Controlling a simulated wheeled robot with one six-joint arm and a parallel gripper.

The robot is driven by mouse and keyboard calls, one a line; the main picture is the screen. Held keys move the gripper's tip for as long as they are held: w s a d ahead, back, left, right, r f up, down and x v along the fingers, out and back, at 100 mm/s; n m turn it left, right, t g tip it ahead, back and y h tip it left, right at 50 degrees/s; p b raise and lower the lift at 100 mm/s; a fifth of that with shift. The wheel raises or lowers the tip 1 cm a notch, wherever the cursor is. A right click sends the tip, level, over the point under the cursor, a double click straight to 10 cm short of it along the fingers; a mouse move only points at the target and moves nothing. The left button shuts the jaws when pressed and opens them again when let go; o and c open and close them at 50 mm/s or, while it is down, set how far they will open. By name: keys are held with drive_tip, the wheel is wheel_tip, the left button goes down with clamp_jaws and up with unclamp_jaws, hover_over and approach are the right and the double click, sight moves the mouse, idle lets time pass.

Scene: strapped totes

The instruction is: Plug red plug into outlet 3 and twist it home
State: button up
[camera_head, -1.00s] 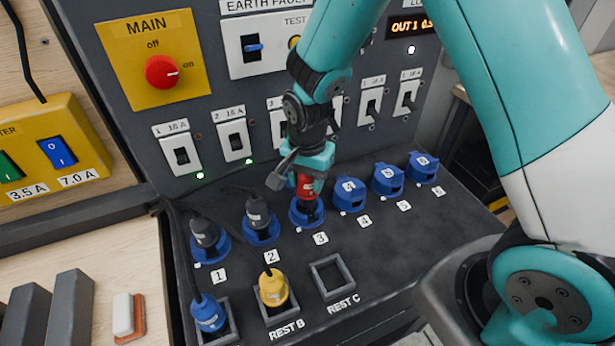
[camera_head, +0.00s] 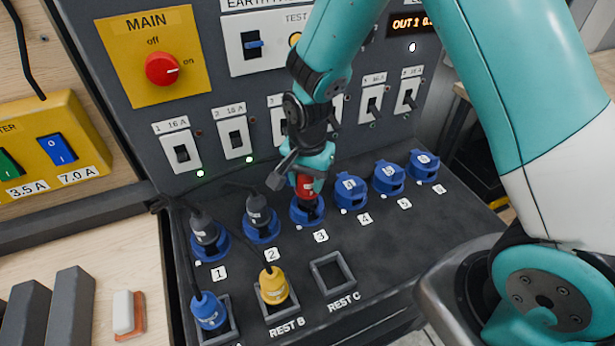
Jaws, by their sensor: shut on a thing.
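The red plug (camera_head: 306,187) stands upright at outlet 3 (camera_head: 307,212), a blue socket in the row on the dark sloped panel. My gripper (camera_head: 307,172) points down from above and is shut on the red plug. The plug's lower end is at the socket mouth. I cannot tell how deep it sits or how far it is turned. The fingers and wrist hide part of the plug's top.
Dark plugs fill outlet 1 (camera_head: 206,235) and outlet 2 (camera_head: 260,219). Outlet 4 (camera_head: 350,190) and those right of it have lids. A yellow plug (camera_head: 273,285) sits in rest B, a blue plug (camera_head: 208,311) left of it. Rest C (camera_head: 332,276) is empty.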

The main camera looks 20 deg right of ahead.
drive_tip(key=shift+f+b, duration=1.3)
drive_tip(key=shift+f, duration=0.5)
idle(0.6)
drive_tip(key=shift+m, duration=1.4)
drive_tip(key=shift+m+p, duration=0.3)
drive_tip(key=shift+m, duration=1.2)
drive_tip(key=shift+c, duration=1.2)
drive_tip(key=shift+a+m, duration=0.1)
drive_tip(key=shift+m, duration=0.4)
clamp_jaws()
drive_tip(key=shift+m, duration=0.9)
